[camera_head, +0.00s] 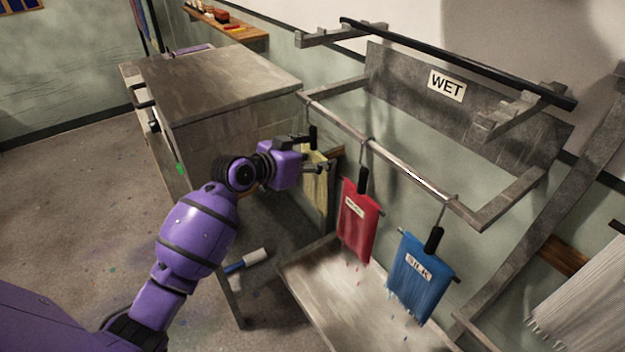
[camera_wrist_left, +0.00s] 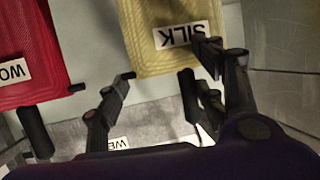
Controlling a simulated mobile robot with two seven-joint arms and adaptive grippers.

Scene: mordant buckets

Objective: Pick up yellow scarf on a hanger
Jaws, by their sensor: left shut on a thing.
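The yellow scarf (camera_head: 315,192) hangs at the left end of the metal rail, below its dark hanger (camera_head: 312,136). My left gripper (camera_head: 322,165) is at the top of this scarf and is shut on its hanger, partly covering it. In the left wrist view, the yellow scarf (camera_wrist_left: 160,30) shows upside down with a SILK label, and the black hanger handle (camera_wrist_left: 189,95) lies between my dark fingers. The exact contact is hard to see. My right gripper is not in view.
A red scarf (camera_head: 358,222) and a blue scarf (camera_head: 421,280) hang on the same rail (camera_head: 400,168) to the right. A metal tray (camera_head: 335,297) lies below them. A grey cabinet (camera_head: 215,85) stands left of the rail. A WET sign (camera_head: 447,86) is on the rack's back panel.

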